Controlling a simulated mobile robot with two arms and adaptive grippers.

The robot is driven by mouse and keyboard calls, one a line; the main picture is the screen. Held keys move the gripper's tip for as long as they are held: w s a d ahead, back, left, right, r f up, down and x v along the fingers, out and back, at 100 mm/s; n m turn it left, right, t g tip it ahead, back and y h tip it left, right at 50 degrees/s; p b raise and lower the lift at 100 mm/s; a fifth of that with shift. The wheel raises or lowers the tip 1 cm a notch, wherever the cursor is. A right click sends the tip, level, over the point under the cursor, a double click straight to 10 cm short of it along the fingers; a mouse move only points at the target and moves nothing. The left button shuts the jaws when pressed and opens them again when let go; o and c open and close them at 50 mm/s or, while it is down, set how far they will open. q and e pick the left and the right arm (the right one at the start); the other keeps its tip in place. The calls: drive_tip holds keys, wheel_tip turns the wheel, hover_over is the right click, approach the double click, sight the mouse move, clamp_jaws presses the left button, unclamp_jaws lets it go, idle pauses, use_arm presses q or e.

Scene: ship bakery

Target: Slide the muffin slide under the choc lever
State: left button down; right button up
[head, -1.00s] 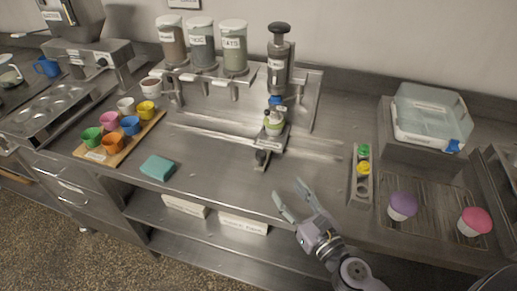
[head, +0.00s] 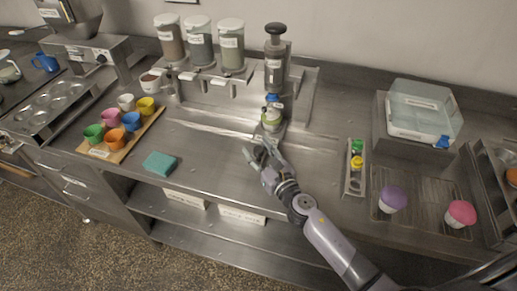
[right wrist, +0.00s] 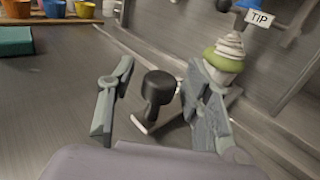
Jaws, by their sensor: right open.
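The muffin slide (head: 271,134) sits below the tall piston dispenser, with a green-cased muffin topped with pale swirls (head: 271,119) on it. Its black knob (right wrist: 160,86) shows in the right wrist view. My right gripper (head: 258,153) is open at the front end of the slide. In the right wrist view its two fingers (right wrist: 158,105) stand either side of the knob, apart from it as far as I can tell. The choc lever (head: 211,88) appears to be the one below the middle canister (head: 202,44). My left gripper is not in view.
The piston dispenser (head: 275,70) stands behind the slide. A teal sponge (head: 160,163) lies left, near a board of coloured cups (head: 107,153). A narrow bottle rack (head: 354,180) and two muffins on a wire rack (head: 424,192) are right.

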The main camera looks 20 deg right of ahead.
clamp_jaws()
idle(0.6)
idle(0.3)
